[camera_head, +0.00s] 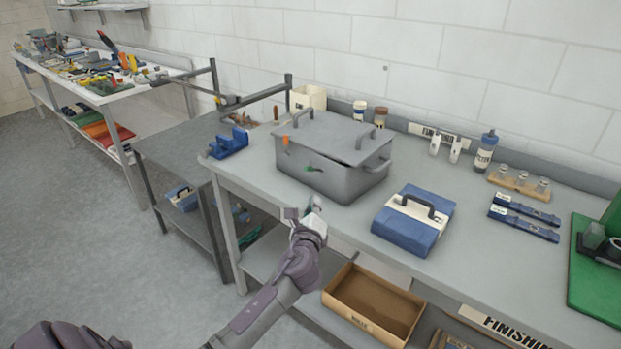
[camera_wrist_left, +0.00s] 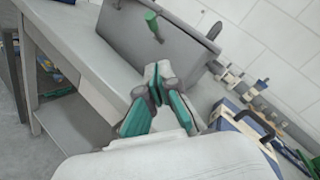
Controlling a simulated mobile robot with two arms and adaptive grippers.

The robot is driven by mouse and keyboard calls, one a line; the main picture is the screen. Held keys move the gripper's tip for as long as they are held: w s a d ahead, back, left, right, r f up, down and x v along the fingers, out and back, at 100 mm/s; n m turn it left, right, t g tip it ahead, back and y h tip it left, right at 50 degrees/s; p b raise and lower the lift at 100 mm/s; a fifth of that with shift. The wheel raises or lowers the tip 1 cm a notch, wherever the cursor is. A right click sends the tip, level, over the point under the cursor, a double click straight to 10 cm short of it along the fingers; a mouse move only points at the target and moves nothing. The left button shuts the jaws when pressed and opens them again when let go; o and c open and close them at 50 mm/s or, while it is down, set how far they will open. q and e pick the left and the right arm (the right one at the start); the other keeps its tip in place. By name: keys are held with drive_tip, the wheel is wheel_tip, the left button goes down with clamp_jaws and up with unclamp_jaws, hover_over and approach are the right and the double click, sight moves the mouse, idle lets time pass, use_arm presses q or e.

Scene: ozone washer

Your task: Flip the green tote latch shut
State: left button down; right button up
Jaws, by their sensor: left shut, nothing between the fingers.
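A grey lidded tote (camera_head: 334,154) stands on the workbench, its lid on top. In the left wrist view the green latch (camera_wrist_left: 152,23) sticks out from the tote front (camera_wrist_left: 165,45). My left gripper (camera_head: 314,207) is in front of the tote, below and apart from the green latch. In the wrist view its fingertips (camera_wrist_left: 157,75) are together with nothing between them. My right gripper is not in view.
A blue and white case (camera_head: 414,219) stands right of the tote, and a blue vise-like tool (camera_head: 230,143) left of it. Bottles and vials line the back. A cardboard box (camera_head: 375,302) sits on the lower shelf. The bench front edge runs just beneath my gripper.

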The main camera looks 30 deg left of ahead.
sight(312, 171)
use_arm(q)
drive_tip(key=w+a, duration=0.1)
drive_tip(key=w, duration=0.1)
drive_tip(key=w+a+r+p, duration=0.1)
drive_tip(key=w+a, duration=0.1)
drive_tip(key=w+a+r, duration=0.1)
drive_tip(key=w+a, duration=0.1)
drive_tip(key=shift+w+a+p, duration=0.2)
drive_tip(key=shift+w+p, duration=0.05)
drive_tip(key=shift+p, duration=0.15)
drive_tip(key=shift+f, duration=0.1)
drive_tip(key=shift+w, duration=0.15)
